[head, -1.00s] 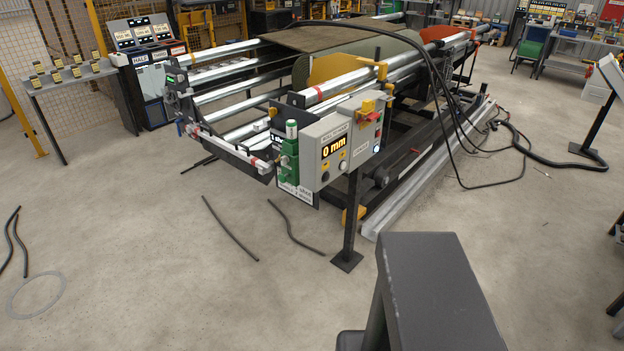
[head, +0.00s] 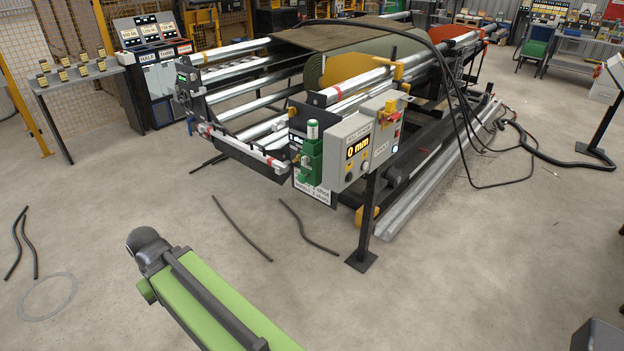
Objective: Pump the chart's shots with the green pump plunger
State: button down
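The green pump (head: 311,158) stands upright on the near corner of the roll machine, left of a grey control box (head: 350,155). A pale, light-topped cylinder (head: 312,130), perhaps its plunger, stands at its top. A white sign (head: 311,189) with small text hangs below the pump; I can make out "shot" but not the rest. The box display reads 0 mm. My green arm link (head: 215,305) reaches up from the bottom edge, its dark rounded end apart from the pump, in front and to its left. My gripper is not visible.
The control box stands on a black post with a foot plate (head: 361,261). Dark hoses (head: 240,228) and a grey ring (head: 47,298) lie on the floor. Thick black cables (head: 465,150) trail at right. A lectern-like stand (head: 603,110) is at far right. Front floor is mostly clear.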

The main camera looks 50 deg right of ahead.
aim_at(302, 178)
jog(key=u, duration=0.05)
jog(key=i, duration=1)
jog(key=z, duration=0.05)
